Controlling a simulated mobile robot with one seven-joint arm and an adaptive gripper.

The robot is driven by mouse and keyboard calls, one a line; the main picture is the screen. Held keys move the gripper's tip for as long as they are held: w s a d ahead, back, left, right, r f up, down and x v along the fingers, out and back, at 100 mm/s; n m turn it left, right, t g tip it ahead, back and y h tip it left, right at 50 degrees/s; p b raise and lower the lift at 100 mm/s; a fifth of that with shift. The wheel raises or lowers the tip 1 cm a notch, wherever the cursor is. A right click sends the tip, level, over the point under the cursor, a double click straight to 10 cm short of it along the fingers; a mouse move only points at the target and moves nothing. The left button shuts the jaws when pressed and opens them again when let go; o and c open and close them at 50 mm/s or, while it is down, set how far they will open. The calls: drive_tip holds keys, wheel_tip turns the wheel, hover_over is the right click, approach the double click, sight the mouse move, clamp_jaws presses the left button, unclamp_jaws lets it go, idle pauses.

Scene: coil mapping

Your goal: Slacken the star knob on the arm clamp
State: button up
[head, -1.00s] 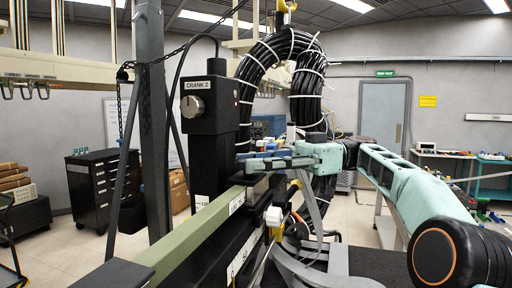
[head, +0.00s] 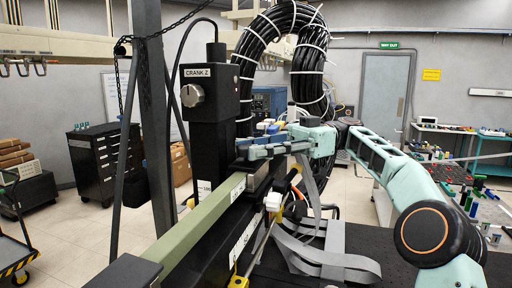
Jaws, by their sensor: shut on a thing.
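My gripper (head: 250,150) comes in from the right on my pale teal arm. Its blue-grey fingers point left, over the black clamp block (head: 258,182) on the long green arm bar (head: 195,232). The fingers are closed at the top of the clamp, beside the black column. The star knob cannot be made out; the fingers cover the place where they grip. The black column with the CRANK Z label (head: 205,130) stands upright just behind and left of the fingertips.
A thick black cable bundle (head: 309,75) arches behind the gripper. Grey ribbon cable (head: 325,258) loops below it. A dark steel post (head: 154,120) and chain stand at left. A white connector (head: 272,199) sits below the clamp. At right, a table (head: 470,175) holds small coloured parts.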

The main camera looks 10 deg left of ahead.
drive_tip(key=o, duration=1.2)
drive_tip(key=shift+s+f+m+t+y+b, duration=0.15)
drive_tip(key=shift+m+t+y+b, duration=0.5)
drive_tip(key=shift+b, duration=1.15)
drive_tip(key=m+t+y+b, duration=0.1)
drive_tip(key=t+b, duration=0.1)
drive_tip(key=b, duration=0.2)
drive_tip(key=m+t+y+b, duration=0.1)
drive_tip(key=m+t+b, duration=0.1)
drive_tip(key=t+b, duration=0.1)
drive_tip(key=shift+s+d+m+y+b, duration=0.15)
drive_tip(key=shift+s+m+y+b, duration=0.1)
drive_tip(key=shift+y+b, duration=0.15)
